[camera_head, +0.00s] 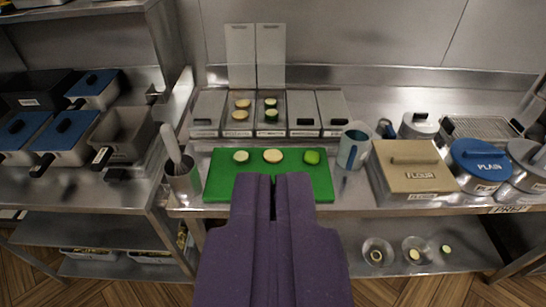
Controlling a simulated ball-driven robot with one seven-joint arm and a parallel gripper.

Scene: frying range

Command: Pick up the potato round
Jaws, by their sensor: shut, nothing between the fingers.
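Three pieces lie in a row on a green board (222,187). The left one is a pale round (240,156), the middle one is a pale round with a brownish rim (273,156), and the right one is a green piece (312,157). The middle one looks most like a potato round; I cannot tell surely between it and the left one. My purple gripper (273,180) reaches in from below, over the front of the board. Its fingers are shut and empty, pointing toward the middle round and apart from it in the picture.
Behind the board, small metal bins (304,112) hold tan and green-edged rounds. A utensil pot (183,180) stands left, a mug (353,145) and a flour box (411,170) right. Bowls (377,252) with rounds sit on the lower shelf. Blue-lidded pans (71,130) stand far left.

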